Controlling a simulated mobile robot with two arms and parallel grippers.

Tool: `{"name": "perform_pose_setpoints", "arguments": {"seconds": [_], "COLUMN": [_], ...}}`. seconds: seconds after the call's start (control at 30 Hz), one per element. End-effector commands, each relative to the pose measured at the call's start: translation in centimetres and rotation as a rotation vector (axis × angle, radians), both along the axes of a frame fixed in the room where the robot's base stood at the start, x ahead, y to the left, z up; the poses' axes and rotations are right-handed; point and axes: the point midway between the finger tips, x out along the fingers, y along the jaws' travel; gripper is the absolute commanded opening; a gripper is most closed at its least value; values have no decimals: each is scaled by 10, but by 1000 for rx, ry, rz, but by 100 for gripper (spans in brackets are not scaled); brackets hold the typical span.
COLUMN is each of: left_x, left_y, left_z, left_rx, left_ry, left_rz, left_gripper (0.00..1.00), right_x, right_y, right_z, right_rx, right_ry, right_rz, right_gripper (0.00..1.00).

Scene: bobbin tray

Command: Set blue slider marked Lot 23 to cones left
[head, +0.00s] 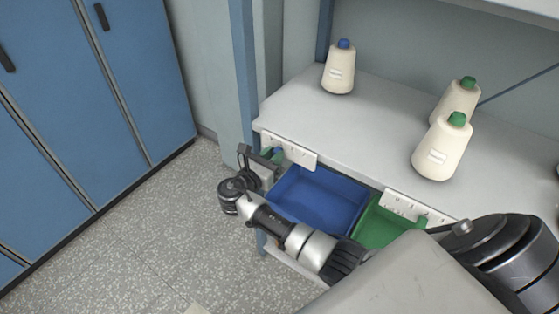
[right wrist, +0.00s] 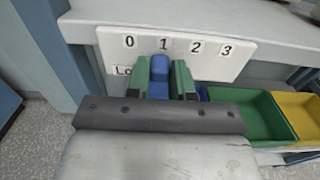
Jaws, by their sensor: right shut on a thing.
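The blue slider (right wrist: 160,72) sits at a white scale plate (right wrist: 215,57) marked 0, 1, 2, 3, just below the 1. A label starting "Lo" shows on the plate; the rest is hidden. My right gripper (right wrist: 165,80) is shut on the slider, one finger each side. In the head view my right gripper (head: 268,157) is at the left plate (head: 290,151) on the shelf's front edge. One cone with a blue tip (head: 340,70) stands on the shelf above, left of two green-tipped cones (head: 440,150) (head: 457,98). My left gripper is not in view.
A blue tray (head: 318,198) and a green tray (head: 378,226) sit below the shelf edge. A second scale plate (head: 415,208) is above the green tray. A yellow tray (right wrist: 300,108) shows in the right wrist view. Blue cabinets (head: 100,90) stand left across open floor.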

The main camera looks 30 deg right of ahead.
Motion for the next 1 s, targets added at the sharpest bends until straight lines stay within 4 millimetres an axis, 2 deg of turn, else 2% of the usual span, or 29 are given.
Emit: {"name": "perform_pose_setpoints", "arguments": {"seconds": [0.17, 0.2, 0.37, 0.63, 0.73, 0.87, 1.0], "left_x": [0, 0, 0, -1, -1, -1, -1], "left_y": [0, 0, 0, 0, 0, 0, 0], "left_z": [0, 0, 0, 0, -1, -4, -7], "left_rx": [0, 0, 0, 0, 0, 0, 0], "left_ry": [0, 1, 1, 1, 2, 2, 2], "left_rz": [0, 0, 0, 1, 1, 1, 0], "left_gripper": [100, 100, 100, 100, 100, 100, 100], "right_x": [-1, -1, -1, -1, -4, -11, -23], "right_y": [0, 0, 0, 0, 7, 26, 53], "right_z": [-1, -1, -1, -1, -1, -2, -3], "right_rx": [-1, -1, -1, -1, -1, 1, 2], "right_ry": [3, 3, 3, 2, 2, 2, 2], "right_rz": [1, 1, 1, 0, 1, 2, 2], "right_gripper": [0, 25, 49, 49, 49, 49, 49]}}
